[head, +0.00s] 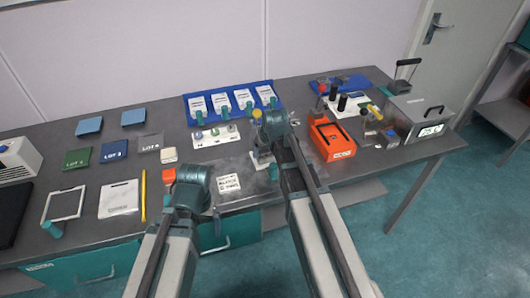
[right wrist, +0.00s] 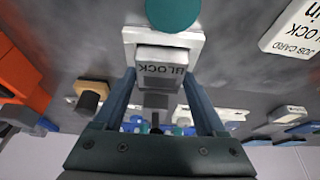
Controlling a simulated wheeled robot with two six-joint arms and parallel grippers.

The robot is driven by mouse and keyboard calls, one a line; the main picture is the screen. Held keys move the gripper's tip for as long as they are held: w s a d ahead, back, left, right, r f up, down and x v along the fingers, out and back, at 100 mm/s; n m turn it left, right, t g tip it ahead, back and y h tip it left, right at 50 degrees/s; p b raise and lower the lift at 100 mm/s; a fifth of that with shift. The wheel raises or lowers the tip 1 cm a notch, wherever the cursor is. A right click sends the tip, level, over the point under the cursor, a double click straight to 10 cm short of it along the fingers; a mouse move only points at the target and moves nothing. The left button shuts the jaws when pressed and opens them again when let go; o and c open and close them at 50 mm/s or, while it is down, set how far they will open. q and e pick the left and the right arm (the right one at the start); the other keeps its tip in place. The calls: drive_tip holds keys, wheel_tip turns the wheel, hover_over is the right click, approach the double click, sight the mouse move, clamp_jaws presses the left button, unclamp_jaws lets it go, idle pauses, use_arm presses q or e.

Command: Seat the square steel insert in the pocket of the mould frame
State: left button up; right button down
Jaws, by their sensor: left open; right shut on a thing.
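My right gripper (right wrist: 159,78) is shut on a grey block lettered "BLOCK" (right wrist: 160,62), which I take to be the square steel insert. Beyond the block in the right wrist view is a pale square frame (right wrist: 192,40), apparently the mould frame, with a round teal part (right wrist: 172,10) at its edge. The block overlaps the frame in view; I cannot tell whether it is above or inside the pocket. In the head view my right gripper (head: 262,150) hangs over the frame (head: 265,162) and partly hides it. My left gripper (head: 214,212) is near the front edge, apart from the frame, its fingers barely visible.
A job card (head: 228,183) lies left of the frame. An orange tray (head: 332,138) is to the right, and a metal case (head: 418,120) beyond it. A white rack of samples (head: 215,136) and a blue mat with packets (head: 232,88) are behind.

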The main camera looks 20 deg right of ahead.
drive_tip(key=shift+f, duration=0.2)
unclamp_jaws()
drive_tip(key=shift+r, duration=0.1)
drive_tip(key=shift+r, duration=0.1)
drive_tip(key=p+v, duration=1.1)
drive_tip(key=v, duration=0.1)
drive_tip(key=shift+w, duration=0.1)
drive_tip(key=b+x, duration=1.1)
drive_tip(key=x, duration=0.1)
